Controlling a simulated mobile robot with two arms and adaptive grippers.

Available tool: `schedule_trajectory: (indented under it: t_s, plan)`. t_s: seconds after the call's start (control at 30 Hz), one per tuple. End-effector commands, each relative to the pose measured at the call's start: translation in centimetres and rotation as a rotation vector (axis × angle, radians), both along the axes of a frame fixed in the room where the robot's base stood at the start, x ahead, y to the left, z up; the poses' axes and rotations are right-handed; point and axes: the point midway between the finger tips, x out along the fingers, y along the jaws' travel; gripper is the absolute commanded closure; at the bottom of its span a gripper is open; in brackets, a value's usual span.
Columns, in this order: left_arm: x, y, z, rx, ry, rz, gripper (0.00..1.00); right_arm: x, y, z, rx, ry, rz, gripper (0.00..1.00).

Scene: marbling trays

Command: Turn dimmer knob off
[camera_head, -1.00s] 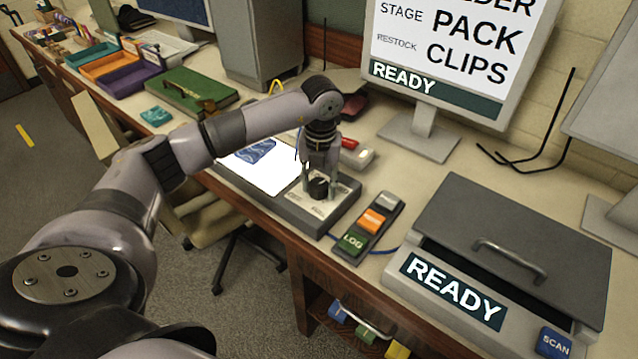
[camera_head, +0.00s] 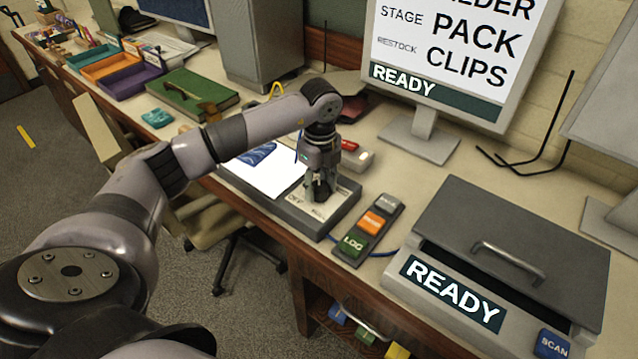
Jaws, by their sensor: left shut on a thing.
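The dimmer knob (camera_head: 321,191) is a small black knob on the pale plate of a grey box (camera_head: 345,205) at the middle of the desk. My left gripper (camera_head: 320,187) points straight down over it and is shut on the knob. The fingers hide most of the knob, so I cannot read which way it points. Dark lettering shows on the plate beside it, too small to read surely. A bright white panel (camera_head: 268,178) with a blue patch forms the left part of the same box. My right gripper is not in view.
A button strip (camera_head: 367,227) with a green LOG button lies just right of the box. A grey lidded case (camera_head: 520,235) marked READY stands farther right. A monitor (camera_head: 445,60) rises behind. A green case (camera_head: 193,95) and coloured trays (camera_head: 108,68) lie at left.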

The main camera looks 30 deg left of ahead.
Motion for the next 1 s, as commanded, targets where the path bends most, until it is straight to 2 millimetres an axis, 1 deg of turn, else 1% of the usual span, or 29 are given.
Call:
schedule_trajectory:
  t_s: [0.03, 0.77, 0.87, 1.0]
  plan:
    - [0.1, 0.1, 0.2, 0.001, -0.003, 0.047, 0.89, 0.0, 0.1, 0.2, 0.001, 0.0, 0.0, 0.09]
    - [0.0, 0.1, 0.3, 0.0, -0.005, 0.74, 0.89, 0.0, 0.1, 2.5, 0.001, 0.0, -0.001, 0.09]
    - [0.0, 0.1, 0.4, 0.0, -0.004, 0.835, 0.89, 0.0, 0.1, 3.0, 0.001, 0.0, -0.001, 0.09]
    - [0.0, 0.1, 0.6, 0.0, -0.002, 0.969, 0.89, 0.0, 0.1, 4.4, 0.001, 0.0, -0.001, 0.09]
